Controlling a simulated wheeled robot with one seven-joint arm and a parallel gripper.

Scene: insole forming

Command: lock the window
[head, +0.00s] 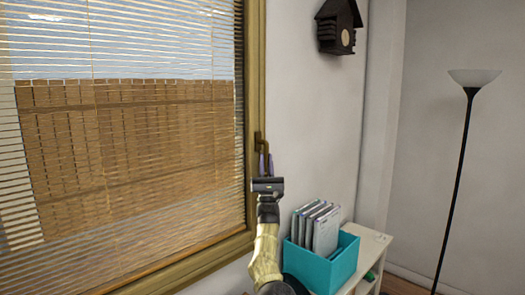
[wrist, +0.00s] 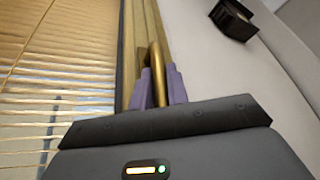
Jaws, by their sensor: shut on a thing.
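The window (head: 257,60) has a wooden frame and a blind over its pane, at the left of the head view. Its brass-coloured handle (head: 259,140) is on the right side of the frame. In the wrist view the handle (wrist: 155,58) curves over at the top and runs down between the fingers. My gripper (head: 265,165) is at the handle, its two purple fingers on either side of it. In the wrist view my gripper (wrist: 161,88) is shut on the handle's lower part. The fingers and palm hide the handle's lower end.
A teal box (head: 320,262) with several folders stands on a white shelf (head: 372,245) right of my arm. A dark birdhouse (head: 338,27) hangs on the wall above. A floor lamp (head: 466,130) stands at the far right.

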